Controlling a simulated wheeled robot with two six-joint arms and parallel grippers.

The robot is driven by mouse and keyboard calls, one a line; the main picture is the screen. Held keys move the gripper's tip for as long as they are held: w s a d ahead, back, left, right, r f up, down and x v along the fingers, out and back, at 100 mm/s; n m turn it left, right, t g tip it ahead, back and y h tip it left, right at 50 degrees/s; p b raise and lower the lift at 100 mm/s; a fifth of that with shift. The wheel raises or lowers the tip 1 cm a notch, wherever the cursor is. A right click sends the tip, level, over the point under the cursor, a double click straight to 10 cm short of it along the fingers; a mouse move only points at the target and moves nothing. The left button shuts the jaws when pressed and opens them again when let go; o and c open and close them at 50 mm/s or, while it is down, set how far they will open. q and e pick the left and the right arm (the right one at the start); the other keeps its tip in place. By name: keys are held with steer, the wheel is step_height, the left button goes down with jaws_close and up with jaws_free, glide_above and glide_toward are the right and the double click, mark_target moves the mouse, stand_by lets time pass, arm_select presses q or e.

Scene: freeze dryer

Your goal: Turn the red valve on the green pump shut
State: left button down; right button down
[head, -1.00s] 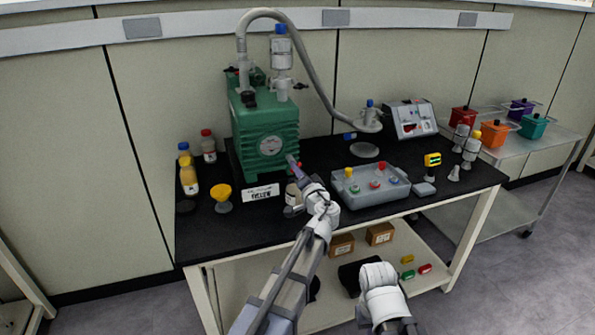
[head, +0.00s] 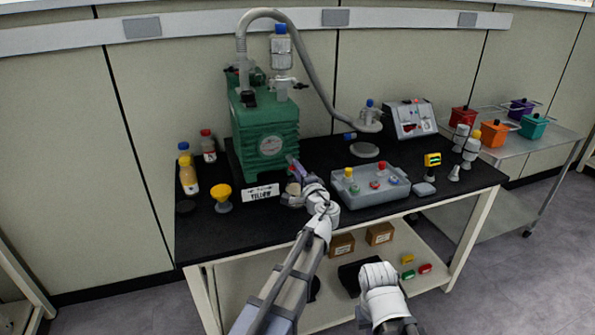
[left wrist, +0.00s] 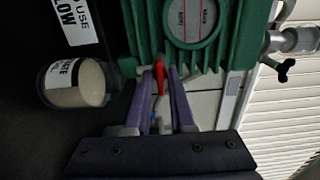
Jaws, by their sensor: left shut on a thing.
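The green pump (head: 268,125) stands on the black bench top, with a round gauge on its front. In the left wrist view its ribbed front (left wrist: 205,55) fills the upper middle. The red valve (left wrist: 160,76) shows there as a narrow red lever at the pump's lower edge. My left gripper (left wrist: 161,80) has its purple fingers on either side of the lever and is shut on it.
A jar with a waste label (left wrist: 75,83) stands close beside my left gripper. A sign (head: 261,192) lies in front of the pump. A grey tray with knobs (head: 368,187) is to the right, and a yellow funnel (head: 222,196) and bottles (head: 188,177) are to the left.

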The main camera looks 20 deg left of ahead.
stand_by(0.4)
arm_select(q)
steer(key=c, duration=1)
jaws_free()
steer(key=shift+o, duration=0.2)
steer(key=v, duration=0.7)
steer(key=shift+s+d, duration=0.25)
steer(key=shift+s, duration=0.1)
steer(key=shift+f, duration=0.1)
